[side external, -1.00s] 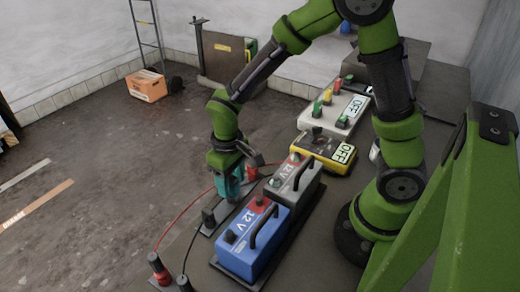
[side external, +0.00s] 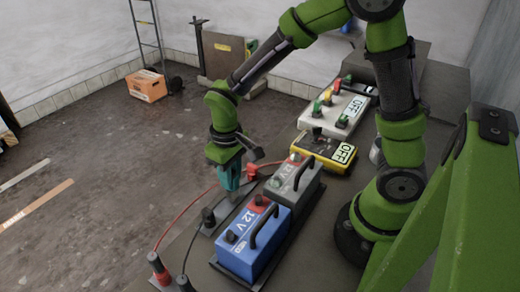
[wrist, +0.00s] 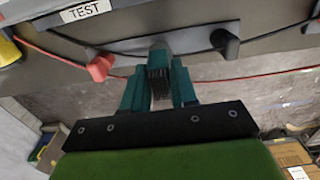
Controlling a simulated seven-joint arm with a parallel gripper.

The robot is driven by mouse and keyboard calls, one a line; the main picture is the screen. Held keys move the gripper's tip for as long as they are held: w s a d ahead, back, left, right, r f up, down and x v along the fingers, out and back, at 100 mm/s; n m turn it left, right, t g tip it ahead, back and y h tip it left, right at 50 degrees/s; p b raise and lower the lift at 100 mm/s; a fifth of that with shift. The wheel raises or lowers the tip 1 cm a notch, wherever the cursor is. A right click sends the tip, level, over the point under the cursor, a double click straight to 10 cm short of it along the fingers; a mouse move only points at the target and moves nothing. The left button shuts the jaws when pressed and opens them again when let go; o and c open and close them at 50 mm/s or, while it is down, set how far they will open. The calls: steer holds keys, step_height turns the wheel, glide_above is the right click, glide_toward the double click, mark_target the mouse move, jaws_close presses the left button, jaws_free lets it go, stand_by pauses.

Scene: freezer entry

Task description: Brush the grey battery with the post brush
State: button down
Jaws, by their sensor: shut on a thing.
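The grey battery (side external: 294,184) stands upright beyond the blue battery (side external: 254,236) in the side view, with a dark handle and a red terminal on top. My gripper (side external: 230,192) points down to the left of the grey battery, apart from it. In the wrist view my teal fingers (wrist: 158,88) are closed on a grey piece with dark bristle-like lines, which appears to be the post brush (wrist: 158,62). Its lower end is hard to make out in the side view. The grey battery cannot be made out in the wrist view.
A red clamp (side external: 252,172) and a black clamp (side external: 208,217) lie on cables left of the batteries; both show in the wrist view. A yellow tester (side external: 318,150) and a grey switch panel (side external: 332,112) reading OFF sit behind. Open floor is at left.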

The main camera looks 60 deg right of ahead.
step_height(320, 180, up, 12)
stand_by(1.0)
steer(key=s+d+r+m, duration=0.1)
steer(key=s+d+m, duration=0.5)
steer(key=s+d, duration=0.4)
steer(key=d, duration=0.3)
steer(key=shift+s+d+r, duration=0.2)
steer(key=shift+d+r, duration=0.05)
steer(key=shift+r, duration=0.1)
steer(key=shift+f, duration=0.1)
steer(key=shift+f, duration=1.9)
